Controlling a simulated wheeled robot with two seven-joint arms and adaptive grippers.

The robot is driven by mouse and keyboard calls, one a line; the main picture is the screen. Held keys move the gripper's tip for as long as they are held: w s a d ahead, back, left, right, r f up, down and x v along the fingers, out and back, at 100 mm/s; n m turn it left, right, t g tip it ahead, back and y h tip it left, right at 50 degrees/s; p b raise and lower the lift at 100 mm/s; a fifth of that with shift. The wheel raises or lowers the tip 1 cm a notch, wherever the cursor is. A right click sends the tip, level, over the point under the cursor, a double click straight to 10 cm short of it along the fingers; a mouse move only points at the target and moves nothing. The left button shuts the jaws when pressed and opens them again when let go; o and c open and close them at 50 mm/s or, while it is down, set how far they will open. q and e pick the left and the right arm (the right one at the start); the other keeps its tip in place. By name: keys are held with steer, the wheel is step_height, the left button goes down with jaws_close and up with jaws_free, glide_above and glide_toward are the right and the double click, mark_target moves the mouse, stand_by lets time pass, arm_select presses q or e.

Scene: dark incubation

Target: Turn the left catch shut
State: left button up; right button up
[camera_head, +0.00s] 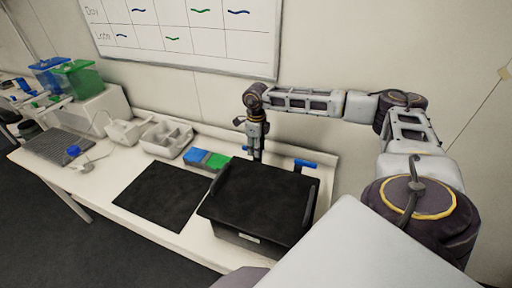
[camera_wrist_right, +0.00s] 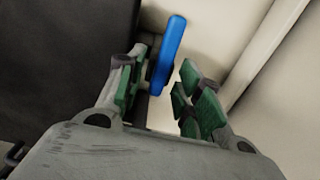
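A black box with a flat dark lid (camera_head: 258,200) stands on the white bench. My right gripper (camera_head: 257,153) points down behind the box's back left corner. In the right wrist view the gripper (camera_wrist_right: 163,72) is open. A blue catch lever (camera_wrist_right: 168,52) stands between its green-padded fingers, with a visible gap on the right finger's side; contact with the left finger is unclear. In the head view the gripper mostly hides this left catch. A second blue catch (camera_head: 305,164) shows at the box's back right. My left gripper is out of view.
A black mat (camera_head: 164,195) lies left of the box. A blue and green block tray (camera_head: 207,159) and a white compartment tray (camera_head: 167,139) stand behind the mat. The wall with a whiteboard (camera_head: 190,32) rises close behind my right arm.

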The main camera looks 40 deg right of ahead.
jaws_close()
